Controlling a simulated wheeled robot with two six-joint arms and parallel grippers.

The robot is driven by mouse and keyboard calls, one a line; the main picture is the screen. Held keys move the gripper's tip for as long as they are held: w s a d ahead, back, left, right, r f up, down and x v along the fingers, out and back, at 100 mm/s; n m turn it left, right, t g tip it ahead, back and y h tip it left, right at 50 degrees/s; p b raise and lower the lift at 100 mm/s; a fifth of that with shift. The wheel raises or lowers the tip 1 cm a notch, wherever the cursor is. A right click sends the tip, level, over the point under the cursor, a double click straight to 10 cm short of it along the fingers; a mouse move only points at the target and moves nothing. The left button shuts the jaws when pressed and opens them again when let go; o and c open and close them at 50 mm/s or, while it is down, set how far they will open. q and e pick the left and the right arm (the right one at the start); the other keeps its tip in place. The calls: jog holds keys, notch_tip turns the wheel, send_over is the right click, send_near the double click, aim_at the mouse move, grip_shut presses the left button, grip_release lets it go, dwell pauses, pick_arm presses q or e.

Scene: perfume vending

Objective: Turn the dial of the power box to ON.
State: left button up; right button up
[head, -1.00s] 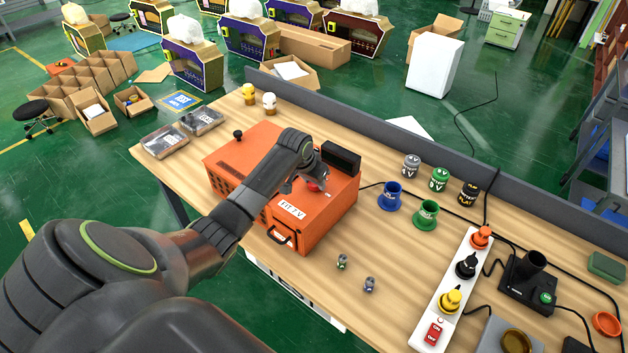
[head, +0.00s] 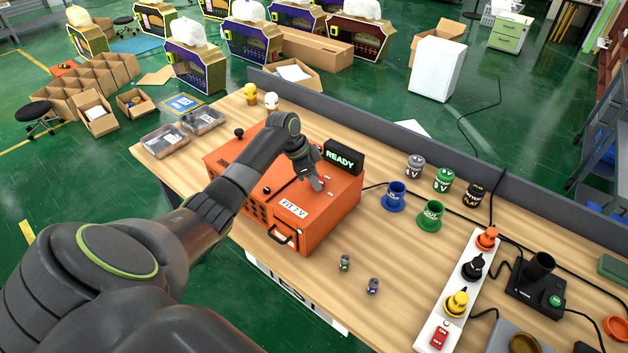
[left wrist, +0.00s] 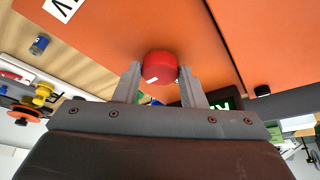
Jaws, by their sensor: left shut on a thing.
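The orange power box (head: 322,222) stands on the wooden table. The black display (head: 342,157) at its back now reads READY in green; part of it shows in the left wrist view (left wrist: 222,103). My left gripper (head: 314,182) is over the box top. In the left wrist view my left gripper (left wrist: 160,78) has one finger on each side of the round red dial (left wrist: 159,64) and is shut on it. The dial has a short white mark near its edge. In the head view the gripper hides the dial. My right gripper is not in view.
A power strip (head: 452,318) with coloured plugs lies on the right. Blue (head: 395,196) and green (head: 430,214) cups stand right of the box. Two small bottles stand in front. A grey panel (head: 400,140) edges the table's back.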

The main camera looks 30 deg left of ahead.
pick_arm(q)
jog(key=shift+m, duration=0.4)
jog(key=o, duration=1)
jog(key=shift+w+f, duration=0.1)
jog(key=shift+w, duration=0.05)
jog(key=b+v, duration=0.5)
jog(key=v, duration=1.2)
jog(key=shift+w+r, duration=0.15)
jog(key=shift+r, duration=0.15)
